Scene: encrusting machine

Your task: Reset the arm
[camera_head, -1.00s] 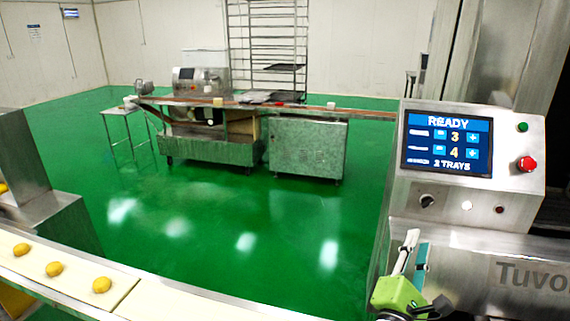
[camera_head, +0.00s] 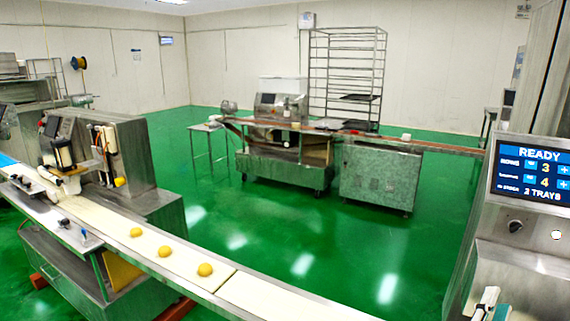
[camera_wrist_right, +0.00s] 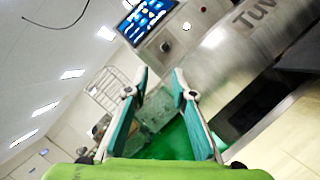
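My right gripper (camera_head: 490,303) shows only as a pale fingertip and a bit of teal at the bottom right of the head view, in front of the control box. In the right wrist view its two teal and grey fingers (camera_wrist_right: 160,73) stand apart with nothing between them, so it is open and empty. The machine's control panel screen (camera_head: 533,172) reads READY, with 3, 4 and 2 TRAYS; it also shows tilted in the wrist view (camera_wrist_right: 147,20). My left gripper is not in view.
A conveyor belt (camera_head: 120,222) carrying several yellow dough balls (camera_head: 165,252) runs from the left to the bottom centre. An encrusting machine (camera_head: 125,160) stands at left. Across the open green floor (camera_head: 320,235) are a steel work line (camera_head: 285,165) and a tall rack (camera_head: 347,75).

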